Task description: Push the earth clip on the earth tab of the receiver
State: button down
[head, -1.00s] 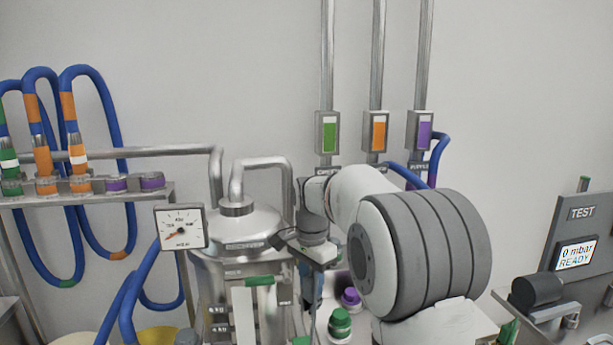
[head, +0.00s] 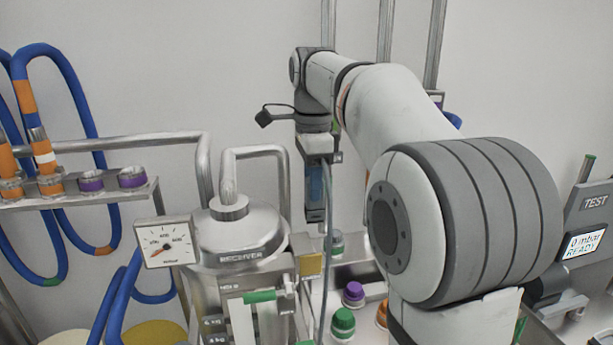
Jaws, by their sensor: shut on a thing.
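The receiver (head: 238,236) is a steel vessel with a domed lid, left of my arm in the head view. A small brass-coloured plate (head: 310,265) stands at its right side, possibly the earth tab. My gripper (head: 316,218) points down, above and slightly right of this plate, apart from it in the picture. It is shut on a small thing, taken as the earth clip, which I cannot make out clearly. A thin grey cable (head: 326,255) hangs down past the gripper. Whether the gripper is directly over the plate in depth cannot be told.
A pressure gauge (head: 166,243) and bent steel pipes stand left of and behind the receiver. Green (head: 342,322) and purple (head: 353,293) capped fittings sit on the bench below. A test unit (head: 583,242) reading READY is at the right. Blue hoses hang at the left.

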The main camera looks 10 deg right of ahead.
aim_at(309, 203)
jog(key=f+b, duration=0.1)
jog(key=f, duration=0.2)
jog(key=shift+w+a+f+b, duration=0.1)
jog(key=shift+a+f+b, duration=0.1)
jog(key=shift+b, duration=0.2)
notch_tip(309, 203, down, 2)
jog(key=shift+b, duration=1.05)
jog(key=shift+a+r+p, duration=0.15)
jog(key=shift+r+p, duration=0.35)
jog(key=shift+p, duration=0.15)
jog(key=shift+f, duration=0.1)
jog(key=shift+f+b, duration=0.95)
jog(key=shift+f, duration=0.55)
jog(key=shift+f, duration=0.15)
jog(key=shift+f+b, duration=0.7)
jog(key=shift+f, duration=0.25)
jog(key=shift+f+b, duration=0.5)
jog(key=shift+f, duration=0.6)
jog(key=c, duration=1)
grip_release()
